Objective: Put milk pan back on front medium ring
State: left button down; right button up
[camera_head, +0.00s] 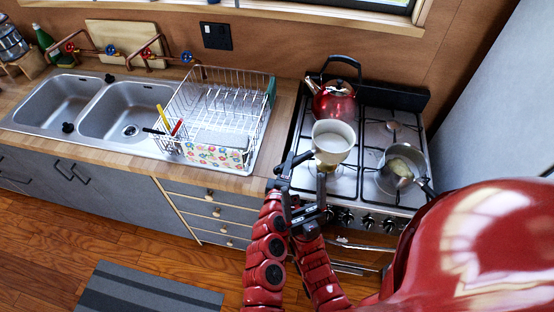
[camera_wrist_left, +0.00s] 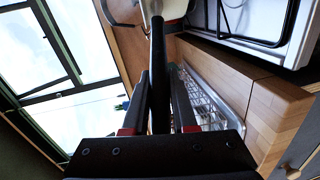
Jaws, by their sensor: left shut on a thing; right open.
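The cream-coloured milk pan (camera_head: 333,137) is in the air over the left side of the stove in the head view, its pale inside facing up. My left gripper (camera_head: 294,163) is at its left, shut on its dark handle. In the left wrist view the handle (camera_wrist_left: 159,50) runs between the fingers of my left gripper (camera_wrist_left: 160,80), and part of the milk pan (camera_wrist_left: 168,9) shows at the top edge. My right gripper (camera_head: 305,200) is open and empty, lower and close beside the left one. The pan and grippers partly hide the stove's front left ring.
The stove (camera_head: 362,190) carries a red kettle (camera_head: 333,101) at the back left and a grey saucepan (camera_head: 402,166) at the front right. A dish rack (camera_head: 215,115) stands left of the stove, beside the sink (camera_head: 125,115). A grey wall or cabinet (camera_head: 500,110) bounds the right.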

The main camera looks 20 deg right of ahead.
pick_arm(q)
jog(key=shift+w+f+b, duration=0.1)
jog(key=shift+f+b, duration=0.4)
jog(key=shift+f, duration=0.2)
jog(key=shift+f+b, duration=1.5)
jog(key=shift+f, duration=0.6)
jog(key=shift+f+b, duration=0.55)
jog(key=c, duration=0.6)
grip_release()
jog(key=shift+c, duration=0.2)
